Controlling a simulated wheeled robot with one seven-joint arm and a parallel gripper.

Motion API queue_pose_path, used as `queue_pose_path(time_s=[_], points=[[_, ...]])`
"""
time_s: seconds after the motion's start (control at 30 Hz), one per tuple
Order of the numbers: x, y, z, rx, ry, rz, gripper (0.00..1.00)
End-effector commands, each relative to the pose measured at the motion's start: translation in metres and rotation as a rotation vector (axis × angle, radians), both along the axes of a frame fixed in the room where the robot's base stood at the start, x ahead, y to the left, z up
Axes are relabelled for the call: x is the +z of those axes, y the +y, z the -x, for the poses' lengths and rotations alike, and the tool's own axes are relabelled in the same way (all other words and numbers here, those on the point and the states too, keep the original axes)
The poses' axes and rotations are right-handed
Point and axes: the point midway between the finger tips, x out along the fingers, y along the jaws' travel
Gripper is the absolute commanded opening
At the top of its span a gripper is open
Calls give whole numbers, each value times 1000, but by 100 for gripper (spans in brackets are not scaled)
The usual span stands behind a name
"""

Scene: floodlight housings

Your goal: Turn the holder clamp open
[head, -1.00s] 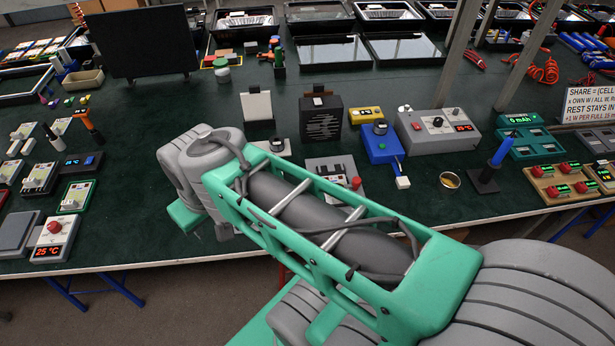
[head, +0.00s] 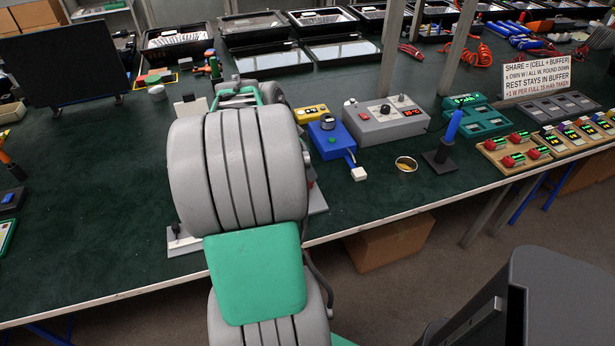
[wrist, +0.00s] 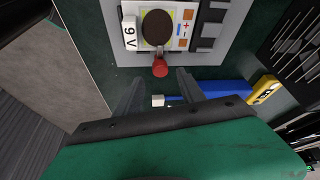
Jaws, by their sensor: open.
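The holder is a grey plate (wrist: 200,52) at the top of the wrist view. It carries a light board marked 9 V (wrist: 130,33) with a dark round disc. A red knob (wrist: 160,68), apparently the clamp's handle, sits at the plate's near edge. My gripper (wrist: 159,78) is open, its two dark fingers apart on either side of the knob's line.
A blue device (head: 331,138) with a white block on its lead stands right of the arm, near a yellow device (head: 311,112) and a grey control box (head: 385,121). A small round tin (head: 405,164) and a blue pen-like stick (head: 453,127) in a stand are farther right.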

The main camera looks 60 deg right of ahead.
Motion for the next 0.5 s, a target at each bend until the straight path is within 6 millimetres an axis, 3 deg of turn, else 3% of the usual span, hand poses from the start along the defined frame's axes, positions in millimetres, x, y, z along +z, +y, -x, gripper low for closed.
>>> queue_pose_path(time_s=[0.2,0.5], points=[[-32,-11,6,2,0,-1,46],[-36,-12,6,5,-2,0,46]])
